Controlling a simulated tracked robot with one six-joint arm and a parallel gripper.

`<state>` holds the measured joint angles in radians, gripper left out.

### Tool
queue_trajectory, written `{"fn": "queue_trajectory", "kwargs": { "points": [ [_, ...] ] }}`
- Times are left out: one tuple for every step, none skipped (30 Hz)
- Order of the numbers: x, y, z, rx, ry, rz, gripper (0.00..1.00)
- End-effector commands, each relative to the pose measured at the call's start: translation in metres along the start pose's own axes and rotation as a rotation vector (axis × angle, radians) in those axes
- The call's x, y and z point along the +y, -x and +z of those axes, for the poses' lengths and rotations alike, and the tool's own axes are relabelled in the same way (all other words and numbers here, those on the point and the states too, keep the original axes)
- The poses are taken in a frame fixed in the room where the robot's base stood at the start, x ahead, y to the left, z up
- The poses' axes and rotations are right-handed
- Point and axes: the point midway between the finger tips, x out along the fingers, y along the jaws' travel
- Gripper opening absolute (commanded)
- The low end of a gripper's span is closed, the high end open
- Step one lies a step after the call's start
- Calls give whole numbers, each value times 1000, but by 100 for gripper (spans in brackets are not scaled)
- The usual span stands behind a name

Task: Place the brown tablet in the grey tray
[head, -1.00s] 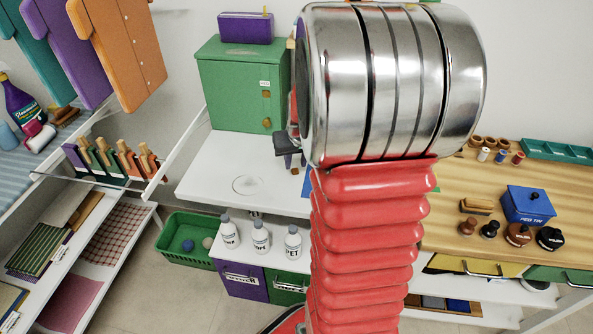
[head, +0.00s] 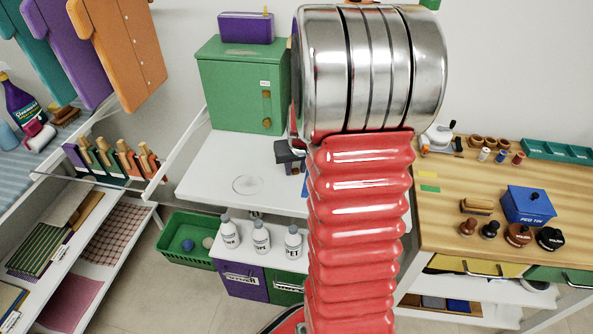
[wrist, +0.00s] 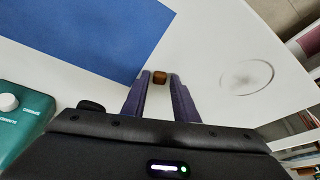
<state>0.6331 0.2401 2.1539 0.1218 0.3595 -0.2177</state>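The brown tablet (wrist: 159,77) is a small brown block on the white worktop in the wrist view, beside the edge of a blue mat. My gripper (wrist: 159,80) has its two dark purple fingers apart, with the tablet between or just beyond the tips. A narrow gap seems to show on each side of it. In the head view my gripper (head: 291,171) points down at the white worktop, partly behind my red arm, and the tablet cannot be made out. I cannot pick out the grey tray with certainty; a grey item (head: 433,302) lies on the shelf under the wooden counter.
The blue mat (wrist: 85,30) lies left of my fingers, and a teal device (wrist: 20,112) stands nearer. A round outline (head: 248,185) marks the white worktop. A green cabinet (head: 240,90) stands behind. White bottles (head: 261,238) stand below the front edge.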

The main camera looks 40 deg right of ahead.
Motion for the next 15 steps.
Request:
{"fn": "queue_trajectory", "kwargs": {
  "points": [
    [0,0,0,0,0,0,23],
    [0,0,0,0,0,0,21],
    [0,0,0,0,0,0,18],
    [0,0,0,0,0,0,16],
    [0,0,0,0,0,0,14],
    [0,0,0,0,0,0,11],
    [0,0,0,0,0,0,9],
    [0,0,0,0,0,0,7],
    [0,0,0,0,0,0,4],
    [0,0,0,0,-1,0,2],
    [0,0,0,0,-1,0,0],
    [0,0,0,0,-1,0,0],
    [0,0,0,0,-1,0,0],
    [0,0,0,0,-1,0,0],
    [0,0,0,0,-1,0,0]
  ]
}}
